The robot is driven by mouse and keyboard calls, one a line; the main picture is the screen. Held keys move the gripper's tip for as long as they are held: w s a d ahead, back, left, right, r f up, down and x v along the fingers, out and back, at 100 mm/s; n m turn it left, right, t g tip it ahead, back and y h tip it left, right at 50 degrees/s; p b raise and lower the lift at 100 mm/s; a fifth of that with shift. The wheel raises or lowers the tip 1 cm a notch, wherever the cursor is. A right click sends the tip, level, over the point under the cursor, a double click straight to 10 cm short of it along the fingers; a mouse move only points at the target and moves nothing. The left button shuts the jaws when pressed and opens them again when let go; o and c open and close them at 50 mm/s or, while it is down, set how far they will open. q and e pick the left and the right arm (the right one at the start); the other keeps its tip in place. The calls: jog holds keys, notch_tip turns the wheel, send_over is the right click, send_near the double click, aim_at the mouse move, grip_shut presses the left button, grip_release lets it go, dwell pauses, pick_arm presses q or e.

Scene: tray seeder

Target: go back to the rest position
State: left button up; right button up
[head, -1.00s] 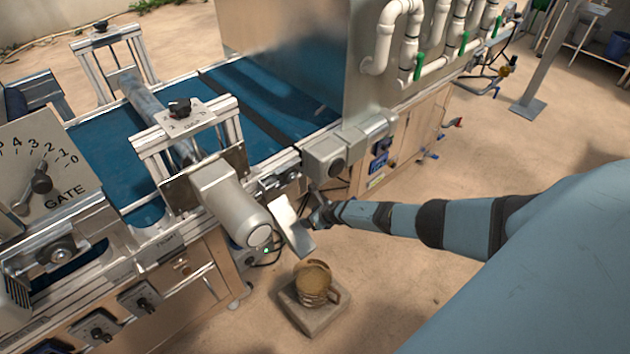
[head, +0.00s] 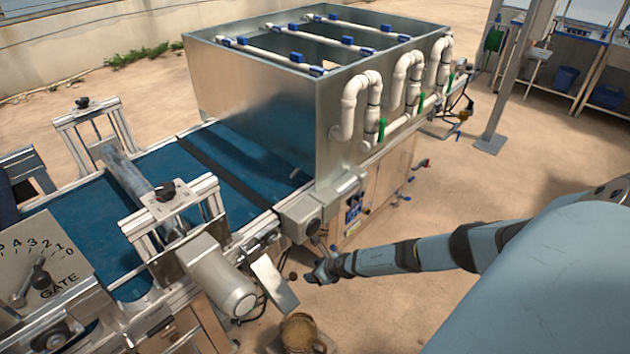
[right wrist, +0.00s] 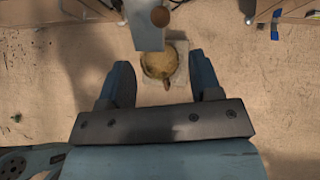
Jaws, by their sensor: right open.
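My right arm comes in from the right in the head view. Its gripper (head: 319,272) hangs in the air just right of a tilted metal plate (head: 274,284) on the machine's side. In the right wrist view the gripper (right wrist: 162,78) has its two fingers wide apart with nothing between them. A brown-filled mug (head: 299,332) is partly cut off at the bottom of the head view. In the right wrist view the mug (right wrist: 158,66) stands on a grey slab beyond the fingers. My left gripper is not in view.
The tray seeder with its blue belt (head: 160,165) and steel box (head: 250,110) fills the left and middle. A grey motor (head: 218,278) juts out near the plate. A small brown round thing (right wrist: 160,16) is by the plate. Open floor (head: 450,190) lies right of the machine.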

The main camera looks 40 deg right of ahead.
dwell(0.4)
jog(key=s+a+r+m+t+y, duration=0.15)
jog(key=s+a+m, duration=0.3)
jog(key=a, duration=0.45)
jog(key=s+a+r+m, duration=0.2)
jog(key=s+a+m, duration=0.3)
jog(key=a, duration=0.4)
jog(key=s+a+r+m+y, duration=0.1)
jog(key=s+a+r+m, duration=0.15)
jog(key=a+m, duration=0.5)
jog(key=s+r+m+h, duration=0.1)
jog(key=s+r+m, duration=0.4)
jog(key=m, duration=0.4)
jog(key=s+r+m+t+p, duration=0.1)
jog(key=s+r+m, duration=0.4)
jog(key=r+m, duration=0.3)
jog(key=shift+s+d+r+m+h, duration=0.15)
jog(key=shift+s+d+m+h, duration=0.15)
jog(key=shift+m, duration=0.5)
jog(key=shift+a, duration=0.1)
jog(key=c, duration=0.4)
jog(key=shift+o, duration=0.2)
